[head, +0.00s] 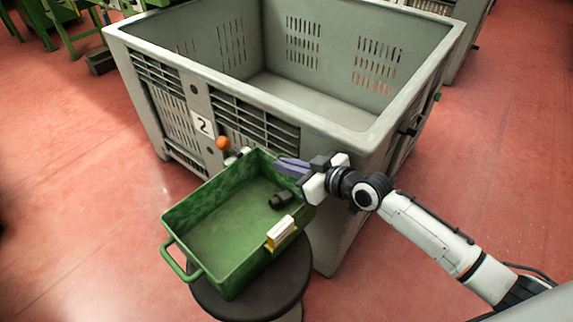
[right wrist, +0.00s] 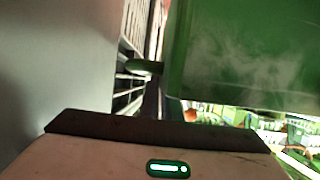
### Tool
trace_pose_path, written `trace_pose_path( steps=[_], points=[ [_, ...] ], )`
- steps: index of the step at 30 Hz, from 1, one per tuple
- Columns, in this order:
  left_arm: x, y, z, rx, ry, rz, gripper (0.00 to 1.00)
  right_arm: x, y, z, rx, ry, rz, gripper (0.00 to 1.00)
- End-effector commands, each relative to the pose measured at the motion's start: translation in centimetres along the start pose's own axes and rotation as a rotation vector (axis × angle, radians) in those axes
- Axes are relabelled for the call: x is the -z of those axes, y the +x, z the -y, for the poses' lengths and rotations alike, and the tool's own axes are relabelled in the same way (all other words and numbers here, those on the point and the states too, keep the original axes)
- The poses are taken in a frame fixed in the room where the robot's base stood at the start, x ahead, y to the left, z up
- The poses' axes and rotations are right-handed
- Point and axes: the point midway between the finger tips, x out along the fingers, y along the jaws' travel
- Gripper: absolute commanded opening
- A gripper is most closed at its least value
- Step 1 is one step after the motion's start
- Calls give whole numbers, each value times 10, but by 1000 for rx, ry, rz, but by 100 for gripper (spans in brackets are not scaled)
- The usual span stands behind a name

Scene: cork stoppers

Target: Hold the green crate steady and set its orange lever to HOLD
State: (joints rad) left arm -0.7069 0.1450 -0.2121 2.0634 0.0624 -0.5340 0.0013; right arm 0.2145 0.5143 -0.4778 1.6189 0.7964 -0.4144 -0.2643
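The green crate (head: 215,205) stands upright on a round black stool in the head view. An orange ball knob (head: 222,142) shows at its far end, beside a small pale fitting. No HOLD marking can be read. My right gripper (head: 284,165) is at the crate's far right corner, its purple fingers close to the rim. In the right wrist view the crate's green wall (right wrist: 245,55) fills the right side, and a green handle end (right wrist: 145,67) shows beyond the fingers. I cannot tell whether the fingers touch the crate or how far apart they are. My left gripper is out of view.
A large grey bin (head: 285,112) marked 2 stands right behind the crate. The black stool (head: 262,297) bears the crate. Inside the crate is a small black object (head: 283,200); a white and yellow holder (head: 280,232) sits on its right rim. The red floor (head: 75,200) at left is clear.

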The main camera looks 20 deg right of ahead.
Motion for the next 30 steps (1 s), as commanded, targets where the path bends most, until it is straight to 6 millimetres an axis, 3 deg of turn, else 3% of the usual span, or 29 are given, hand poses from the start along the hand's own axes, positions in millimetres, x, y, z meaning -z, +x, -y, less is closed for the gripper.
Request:
trace_pose_path(
  steps=[25,26,30],
  points=[
    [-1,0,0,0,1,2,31,0,0,0,0,-1,1,0],
    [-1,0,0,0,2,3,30,0,0,0,0,-1,1,0],
    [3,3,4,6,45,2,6,0,0,0,0,-1,1,0]
  ],
)
